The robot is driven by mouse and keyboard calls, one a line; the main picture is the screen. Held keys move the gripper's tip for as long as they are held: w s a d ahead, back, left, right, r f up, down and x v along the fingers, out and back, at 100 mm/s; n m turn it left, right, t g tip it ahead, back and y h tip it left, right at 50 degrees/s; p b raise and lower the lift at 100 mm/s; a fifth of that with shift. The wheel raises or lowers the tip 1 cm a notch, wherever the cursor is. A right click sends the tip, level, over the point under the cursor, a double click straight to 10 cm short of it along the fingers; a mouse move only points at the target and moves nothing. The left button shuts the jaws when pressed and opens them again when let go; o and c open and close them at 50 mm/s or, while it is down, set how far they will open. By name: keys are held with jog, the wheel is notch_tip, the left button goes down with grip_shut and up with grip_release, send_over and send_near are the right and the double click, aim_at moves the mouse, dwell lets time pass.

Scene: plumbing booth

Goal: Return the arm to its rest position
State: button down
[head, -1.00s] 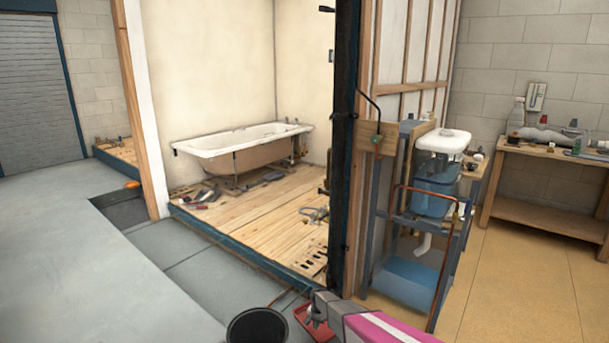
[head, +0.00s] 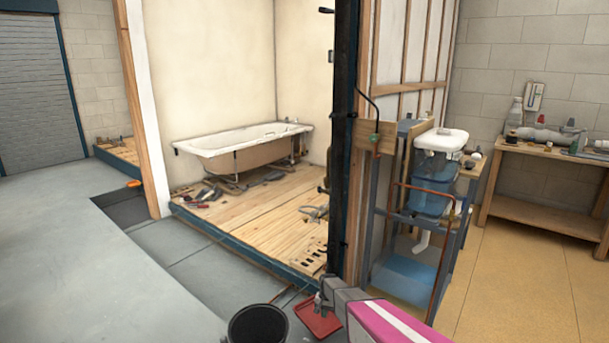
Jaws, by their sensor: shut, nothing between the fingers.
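My arm enters at the bottom edge, right of centre, as a pink link with a white stripe and a grey wrist part. My gripper (head: 319,301) is at its left end, small in the picture, and looks shut with nothing held. In the picture it overlaps the far edge of a red tray (head: 322,327) on the floor. I cannot tell its exact height above the tray.
A black bucket (head: 257,325) stands left of the tray. A dark post (head: 342,150) rises behind it. A blue-framed sink stand (head: 402,290) with copper pipe (head: 441,270) is close on the right. The grey floor (head: 80,280) at left is clear.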

jog(key=s+d+r+n, duration=0.1)
jog(key=s+d+r, duration=0.2)
jog(key=s+r, duration=0.6)
jog(key=s+d+r+n, duration=0.1)
jog(key=s+d+r, duration=0.2)
jog(key=s+r, duration=0.6)
jog(key=s+d+r+n+t, duration=0.1)
jog(key=s+d+r, duration=0.2)
jog(key=s+r, duration=0.6)
notch_tip(320, 180, up, 9)
jog(key=shift+s+d+f+n+h, duration=0.15)
jog(key=shift+s+d+n+h, duration=0.05)
jog(key=shift+n+h, duration=0.1)
